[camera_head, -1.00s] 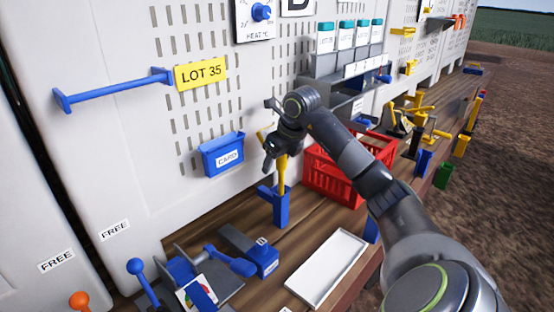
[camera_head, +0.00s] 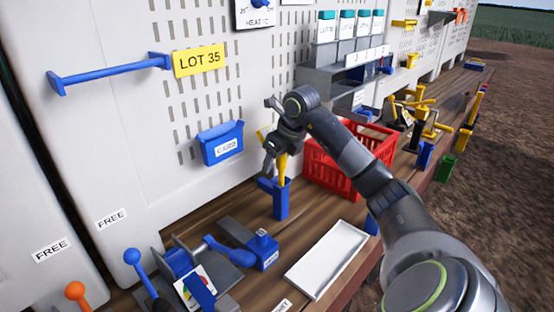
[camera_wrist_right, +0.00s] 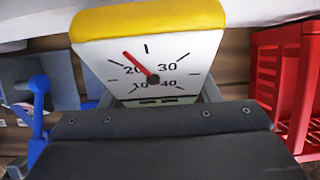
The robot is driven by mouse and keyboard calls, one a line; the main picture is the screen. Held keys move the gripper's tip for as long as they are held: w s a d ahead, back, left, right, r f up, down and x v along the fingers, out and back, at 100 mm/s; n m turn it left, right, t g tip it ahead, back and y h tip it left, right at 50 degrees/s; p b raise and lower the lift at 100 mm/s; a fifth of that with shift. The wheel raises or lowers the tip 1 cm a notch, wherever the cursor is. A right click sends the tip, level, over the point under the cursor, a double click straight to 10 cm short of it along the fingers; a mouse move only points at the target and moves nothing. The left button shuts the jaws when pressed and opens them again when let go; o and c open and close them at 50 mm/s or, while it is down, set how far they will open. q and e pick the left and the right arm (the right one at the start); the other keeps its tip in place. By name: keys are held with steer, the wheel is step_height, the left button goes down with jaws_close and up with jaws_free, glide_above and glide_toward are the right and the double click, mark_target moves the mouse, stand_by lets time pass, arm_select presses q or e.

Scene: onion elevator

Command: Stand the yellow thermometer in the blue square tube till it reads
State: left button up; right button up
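The yellow thermometer (camera_head: 283,166) is upright at my right gripper (camera_head: 272,150), which appears shut on it. Its lower end meets the top of the blue square tube (camera_head: 281,202), which stands on the wooden bench; it looks inside the tube, but the depth is hidden. In the right wrist view the thermometer's white dial (camera_wrist_right: 150,70) faces the camera under a yellow rim. Its red needle points up and left, close by the 20 mark. The fingertips are mostly hidden. My left gripper is not in view.
A red crate (camera_head: 334,180) stands just right of the tube. A white tray (camera_head: 327,260) lies in front. Blue clamp-like fixtures (camera_head: 262,250) are at front left. A blue CARD holder (camera_head: 220,143) hangs on the pegboard behind.

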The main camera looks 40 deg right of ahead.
steer(key=o, duration=0.5)
steer(key=shift+r, duration=0.1)
steer(key=shift+s+r, duration=0.1)
steer(key=shift+r, duration=0.2)
steer(key=v, duration=1.6)
steer(key=shift+s+d+r, duration=0.1)
steer(key=shift+s+r, duration=0.1)
steer(key=shift+r, duration=0.1)
